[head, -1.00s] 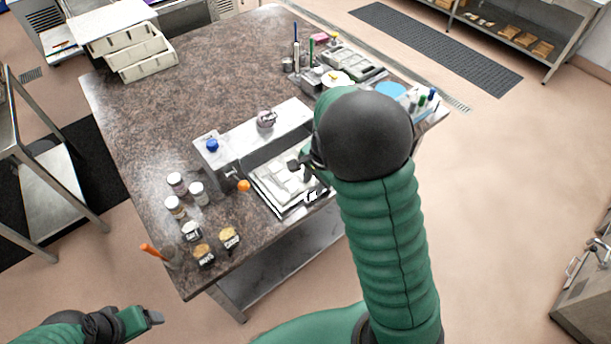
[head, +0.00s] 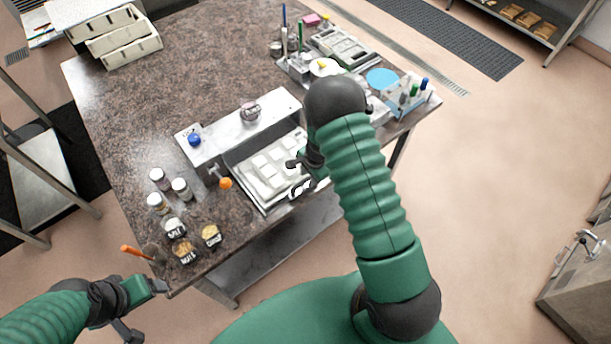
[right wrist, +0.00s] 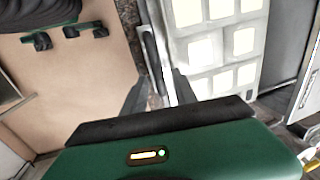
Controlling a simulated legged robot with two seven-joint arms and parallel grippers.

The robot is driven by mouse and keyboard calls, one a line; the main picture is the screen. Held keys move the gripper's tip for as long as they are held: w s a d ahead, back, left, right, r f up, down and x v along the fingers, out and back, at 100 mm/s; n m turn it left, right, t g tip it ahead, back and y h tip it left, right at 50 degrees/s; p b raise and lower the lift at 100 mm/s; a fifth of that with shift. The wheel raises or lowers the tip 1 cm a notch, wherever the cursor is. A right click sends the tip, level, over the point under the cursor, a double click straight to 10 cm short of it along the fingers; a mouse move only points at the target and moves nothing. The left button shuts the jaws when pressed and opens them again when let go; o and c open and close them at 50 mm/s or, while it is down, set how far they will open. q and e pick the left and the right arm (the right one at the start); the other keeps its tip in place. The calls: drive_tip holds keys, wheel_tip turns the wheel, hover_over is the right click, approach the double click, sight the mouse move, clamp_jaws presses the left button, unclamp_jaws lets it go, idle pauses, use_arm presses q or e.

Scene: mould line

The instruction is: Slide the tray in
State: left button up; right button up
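The tray (head: 246,181) is shallow and pale, with rows of white square blocks. It sits at the near edge of the brown counter, in front of a low metal housing (head: 225,143). My right gripper (head: 297,176) is at the tray's right side, partly hidden by my arm in the head view. In the right wrist view the gripper (right wrist: 158,92) has its fingers apart, with a dark bar-like handle (right wrist: 151,55) by the tray's edge ahead between them. I cannot see contact. My left gripper (head: 158,287) is off the counter's near left corner; its finger gap is unclear.
Several spice jars (head: 181,189) and an orange knob (head: 225,183) stand left of the tray. A caddy with bottles (head: 408,98) and a blue disc (head: 382,78) are to the right. White bins (head: 130,48) stand at the back left. The counter's middle is clear.

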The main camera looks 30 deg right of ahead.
sight(299, 184)
drive_tip(key=shift+s+d+f, duration=0.15)
drive_tip(key=shift+d+f, duration=0.1)
drive_tip(key=shift+d, duration=0.55)
drive_tip(key=shift+a+r, duration=0.1)
drive_tip(key=shift+a, duration=0.2)
drive_tip(key=shift+c, duration=0.5)
drive_tip(key=a, duration=0.2)
drive_tip(key=a+r, duration=0.1)
drive_tip(key=a, duration=0.1)
drive_tip(key=shift+a, duration=0.3)
clamp_jaws()
drive_tip(key=shift+s+d+f, duration=0.1)
drive_tip(key=shift+d, duration=0.95)
drive_tip(key=shift+d+f, duration=0.1)
drive_tip(key=shift+d, duration=0.4)
drive_tip(key=shift+a, duration=0.4)
use_arm(q)
drive_tip(key=shift+s+a, duration=0.15)
drive_tip(key=shift+a, duration=0.2)
drive_tip(key=shift+d, duration=0.2)
use_arm(e)
drive_tip(key=shift+d, duration=0.1)
